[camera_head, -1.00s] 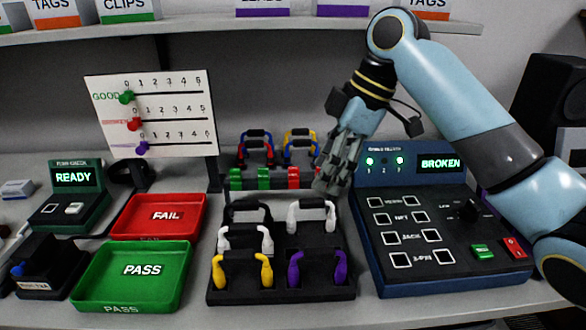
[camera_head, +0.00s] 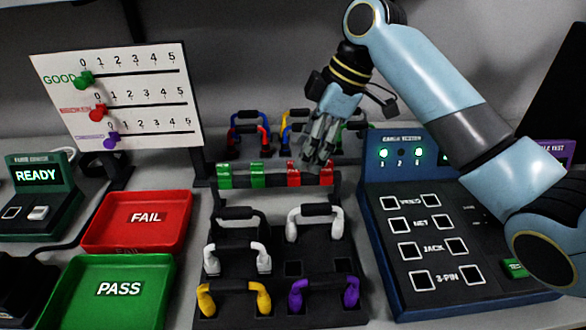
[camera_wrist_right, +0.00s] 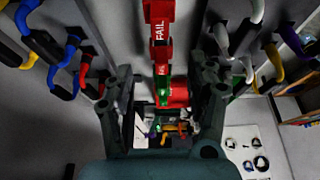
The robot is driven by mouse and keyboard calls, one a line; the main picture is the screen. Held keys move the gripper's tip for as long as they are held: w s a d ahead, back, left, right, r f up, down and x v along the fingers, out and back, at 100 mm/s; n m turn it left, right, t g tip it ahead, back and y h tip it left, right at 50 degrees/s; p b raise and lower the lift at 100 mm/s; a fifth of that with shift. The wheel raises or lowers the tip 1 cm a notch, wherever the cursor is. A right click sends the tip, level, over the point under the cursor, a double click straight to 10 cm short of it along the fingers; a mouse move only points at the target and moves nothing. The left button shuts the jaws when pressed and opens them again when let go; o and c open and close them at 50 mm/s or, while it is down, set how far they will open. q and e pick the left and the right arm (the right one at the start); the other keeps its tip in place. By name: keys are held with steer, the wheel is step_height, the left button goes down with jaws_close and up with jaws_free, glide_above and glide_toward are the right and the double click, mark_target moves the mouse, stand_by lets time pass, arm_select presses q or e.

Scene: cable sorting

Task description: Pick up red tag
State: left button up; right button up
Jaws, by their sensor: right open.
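Two red tags hang on the right part of a dark rack bar, the left one (camera_head: 294,175) clear and the right one (camera_head: 325,174) just under my right gripper. My right gripper (camera_head: 317,160) is open at the bar, its fingertips over the red tags. In the right wrist view, a red tag marked FAIL (camera_wrist_right: 159,32) lies ahead of the open gripper (camera_wrist_right: 163,95), in line with the gap between the fingers. I cannot tell whether the fingers touch it. My left gripper is not in view.
Two green tags, one (camera_head: 224,176) at the bar's left end, share the rack. Cables with coloured ends (camera_head: 236,298) stand in front. A red FAIL tray (camera_head: 100,245) and green PASS tray (camera_head: 72,310) are left. The cable tester (camera_head: 385,290) stands right.

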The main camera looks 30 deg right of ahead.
mark_target(294, 173)
steer(key=x, duration=0.4)
steer(key=shift+w+a+f, duration=0.1)
steer(key=shift+a+f, duration=0.05)
steer(key=shift+a, duration=0.35)
steer(key=shift+w+f, duration=0.1)
steer(key=shift+f, duration=0.25)
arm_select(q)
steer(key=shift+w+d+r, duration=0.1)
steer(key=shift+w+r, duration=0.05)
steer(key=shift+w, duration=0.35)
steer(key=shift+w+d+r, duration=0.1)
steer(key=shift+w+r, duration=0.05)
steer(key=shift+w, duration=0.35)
arm_select(e)
steer(key=shift+c, duration=0.3)
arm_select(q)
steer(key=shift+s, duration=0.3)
arm_select(e)
steer(key=c, duration=0.8)
